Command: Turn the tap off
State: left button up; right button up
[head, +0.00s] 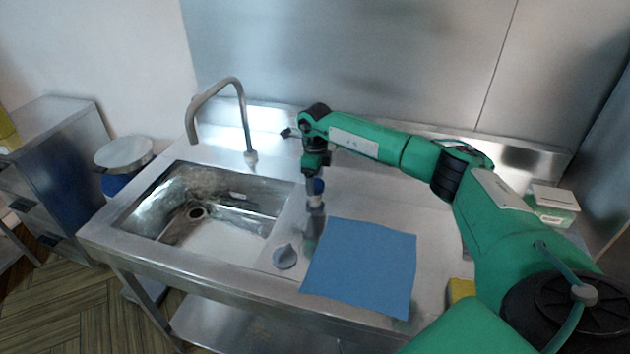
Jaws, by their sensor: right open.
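The tap's grey curved spout (240,110) rises behind the sink and arches over it to the left. I cannot make out a water stream below its mouth. A round grey knob (285,256) sits on the counter's front strip, right of the basin; its setting is hard to read. My right gripper (314,198) is open and points down above the counter, behind and right of the knob, apart from it. A small blue patch shows at its fingers; I cannot tell what it is. My left gripper is out of view.
The steel sink basin (200,234) lies left of the knob. A blue cloth (362,266) lies flat to the knob's right. A yellow item (461,290) and a green-and-white box (553,204) are farther right. A lidded blue bin (118,184) stands left of the counter.

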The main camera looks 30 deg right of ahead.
notch_tip(320, 180, up, 13)
jog(key=b, duration=0.3)
dwell(0.5)
